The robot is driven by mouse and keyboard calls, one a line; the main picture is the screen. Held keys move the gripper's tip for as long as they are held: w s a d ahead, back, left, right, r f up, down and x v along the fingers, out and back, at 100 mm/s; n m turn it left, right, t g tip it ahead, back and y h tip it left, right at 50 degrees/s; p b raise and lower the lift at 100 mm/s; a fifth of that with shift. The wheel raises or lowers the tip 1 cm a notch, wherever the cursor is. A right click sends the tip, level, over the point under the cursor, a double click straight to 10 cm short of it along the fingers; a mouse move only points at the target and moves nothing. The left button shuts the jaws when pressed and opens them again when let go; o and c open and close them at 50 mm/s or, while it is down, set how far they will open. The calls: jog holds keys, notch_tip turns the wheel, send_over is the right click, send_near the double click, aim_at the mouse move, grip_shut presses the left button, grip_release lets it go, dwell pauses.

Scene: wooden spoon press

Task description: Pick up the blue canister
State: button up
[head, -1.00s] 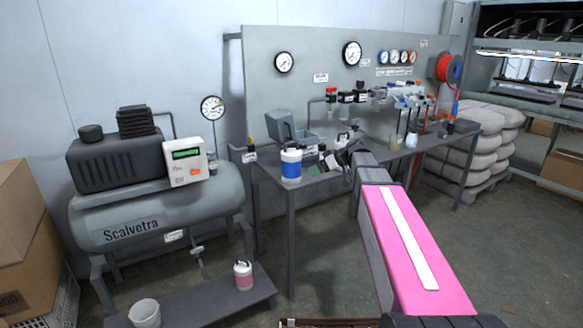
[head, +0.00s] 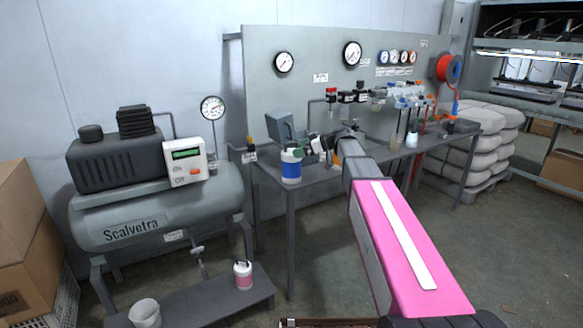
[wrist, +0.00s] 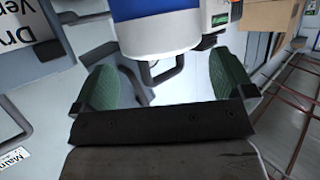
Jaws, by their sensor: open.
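The blue canister (head: 291,168) is white with a blue band. It stands upright on the left front corner of the grey bench in the head view. My gripper (head: 317,148) is just to its right, at about the height of its upper part, with a green finger pad showing. In the wrist view the canister's white and blue body (wrist: 155,30) fills the top middle. My open gripper (wrist: 165,88) has its two green finger pads spread apart, with the canister ahead of and between them. The gap between the pads is empty.
The bench (head: 290,195) has a grey box (head: 280,127) behind the canister and a gauge panel (head: 300,95) at its back. A compressor (head: 155,205) stands to the left. A pink-banded jar (head: 243,274) and a white bucket (head: 145,312) are on a low shelf.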

aim_at(291, 161)
jog(key=x, duration=0.4)
jog(key=shift+a+f, duration=0.1)
jog(key=shift+f, duration=0.1)
jog(key=c, duration=1.4)
